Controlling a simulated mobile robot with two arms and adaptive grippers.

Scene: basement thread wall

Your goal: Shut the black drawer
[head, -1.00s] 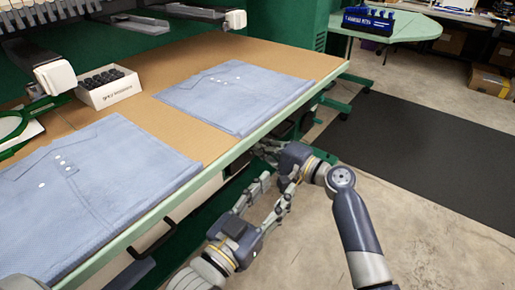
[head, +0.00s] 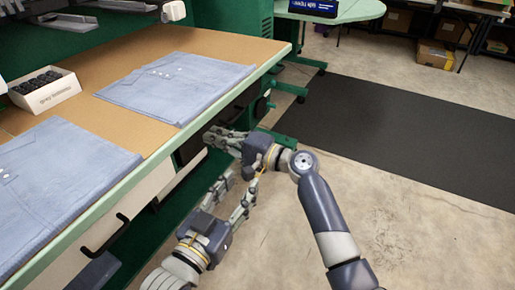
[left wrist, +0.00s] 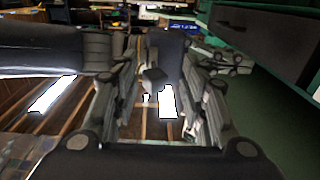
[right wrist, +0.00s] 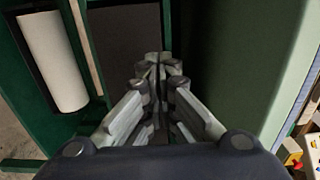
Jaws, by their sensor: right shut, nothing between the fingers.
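A dark drawer front (head: 238,113), which looks like the black drawer, sits under the table's edge in the head view. My right gripper partly covers it, and I cannot tell how far out it stands. My right gripper (head: 209,136) is shut and empty, its fingers pointing left toward the table's underside; touching is unclear. In the right wrist view its fingertips (right wrist: 155,62) meet in front of a dark panel (right wrist: 125,45). My left gripper (head: 238,190) is open and empty, lower and nearer; its spread fingers (left wrist: 160,95) show in the left wrist view.
A white drawer with a black handle (head: 106,236) is at the near left. Folded blue shirts (head: 175,85) and a white box of black spools (head: 45,92) lie on the table (head: 215,47). A dark mat (head: 400,140) and bare floor are on the right.

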